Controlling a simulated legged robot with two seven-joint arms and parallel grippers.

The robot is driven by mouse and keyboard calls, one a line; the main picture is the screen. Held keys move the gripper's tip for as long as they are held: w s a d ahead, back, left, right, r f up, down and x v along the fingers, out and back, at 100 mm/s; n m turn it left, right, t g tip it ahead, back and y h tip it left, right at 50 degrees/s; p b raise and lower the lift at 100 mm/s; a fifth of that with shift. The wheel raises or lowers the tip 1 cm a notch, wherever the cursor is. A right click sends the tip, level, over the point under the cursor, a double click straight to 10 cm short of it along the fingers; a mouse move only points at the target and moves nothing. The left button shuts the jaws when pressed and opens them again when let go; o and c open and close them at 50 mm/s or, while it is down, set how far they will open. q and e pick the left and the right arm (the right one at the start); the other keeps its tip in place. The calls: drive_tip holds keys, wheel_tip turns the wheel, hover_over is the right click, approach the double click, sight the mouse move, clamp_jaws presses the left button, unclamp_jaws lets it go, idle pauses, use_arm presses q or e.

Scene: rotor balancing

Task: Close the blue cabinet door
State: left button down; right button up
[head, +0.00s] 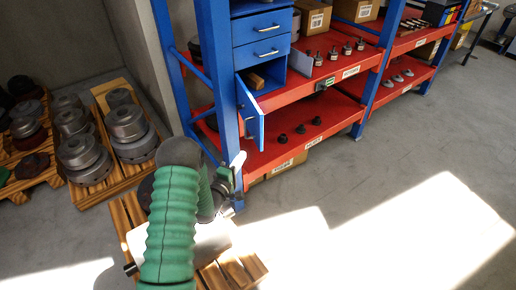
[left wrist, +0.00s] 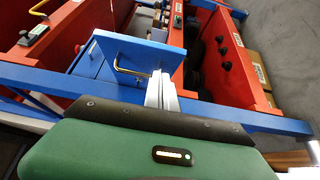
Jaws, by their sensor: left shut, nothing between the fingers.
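The blue cabinet (head: 279,72) stands on the red shelf, with two shut drawers above an open compartment. Its blue door (head: 250,114) hangs open toward me, with a brass handle on its face. A brown block (head: 255,81) shows inside the compartment. The door also shows in the left wrist view (left wrist: 138,50), with its handle near the fingers. My left gripper (head: 239,159) is shut and empty, just below the door in the head view. In the left wrist view its pale fingertips (left wrist: 162,80) overlap the door's edge; I cannot tell whether they touch. My right gripper is out of view.
A blue rack post (head: 218,80) stands close left of the door. Red shelves (head: 290,97) hold small metal parts and cardboard boxes (head: 314,20). Wooden pallets with metal rotors (head: 125,122) are at left. A slatted wooden pallet (head: 245,265) lies below my arm. The floor at right is clear.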

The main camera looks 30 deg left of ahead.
sight(259, 143)
use_arm(q)
drive_tip(key=w, duration=0.4)
drive_tip(key=w+d, duration=0.1)
drive_tip(key=w, duration=0.2)
drive_tip(key=shift+f+p, duration=0.15)
drive_tip(key=shift+p, duration=0.15)
drive_tip(key=shift+d, duration=0.25)
